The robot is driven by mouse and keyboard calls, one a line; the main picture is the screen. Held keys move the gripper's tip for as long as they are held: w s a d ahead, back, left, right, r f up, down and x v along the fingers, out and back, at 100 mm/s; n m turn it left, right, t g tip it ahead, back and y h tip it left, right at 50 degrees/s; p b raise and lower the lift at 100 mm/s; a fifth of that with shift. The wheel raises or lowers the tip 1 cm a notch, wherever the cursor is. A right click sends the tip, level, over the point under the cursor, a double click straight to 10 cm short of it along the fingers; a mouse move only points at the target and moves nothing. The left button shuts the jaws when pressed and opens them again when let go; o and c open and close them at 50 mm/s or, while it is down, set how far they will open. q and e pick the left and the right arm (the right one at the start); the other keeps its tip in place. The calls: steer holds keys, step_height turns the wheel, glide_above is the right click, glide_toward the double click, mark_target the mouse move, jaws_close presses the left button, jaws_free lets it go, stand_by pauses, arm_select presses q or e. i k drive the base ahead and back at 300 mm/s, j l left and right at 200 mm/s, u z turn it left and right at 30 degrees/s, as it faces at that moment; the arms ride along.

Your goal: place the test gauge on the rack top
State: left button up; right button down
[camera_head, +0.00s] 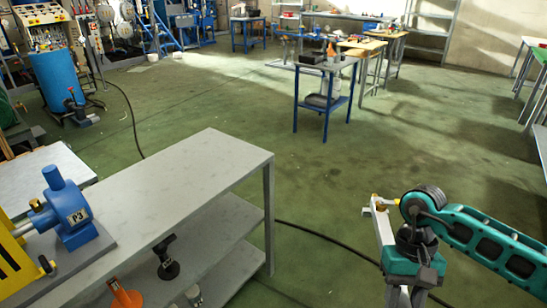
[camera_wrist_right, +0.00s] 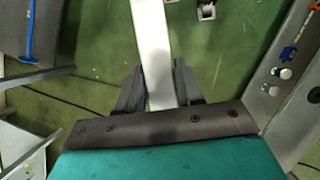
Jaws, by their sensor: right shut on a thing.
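My right gripper (camera_head: 413,268) hangs at the end of the teal arm, to the right of the grey shelved rack. In the right wrist view its fingers (camera_wrist_right: 158,88) are closed around a long pale bar (camera_wrist_right: 150,40). A pale upright with a tan and brass top (camera_head: 379,206) shows beside the gripper in the head view. I cannot tell whether the held thing is the test gauge; no dial face shows. The rack top (camera_head: 205,165) is bare on its right part. My left gripper is not in view.
A blue pump marked P3 (camera_head: 74,214) stands on the rack's left part. A black tool (camera_head: 167,258) and an orange cone-shaped piece (camera_head: 124,296) are on the shelf below. A black cable (camera_head: 330,242) crosses the green floor. A blue-legged cart (camera_head: 325,100) stands farther back.

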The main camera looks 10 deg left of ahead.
mark_target(190, 176)
steer(key=i+l, duration=0.1)
steer(key=i, duration=0.45)
steer(key=i+l, duration=0.15)
steer(key=i, duration=0.35)
steer(key=i+u, duration=0.1)
steer(key=u, duration=0.6)
steer(key=i+u, duration=0.15)
steer(key=u, duration=1.6)
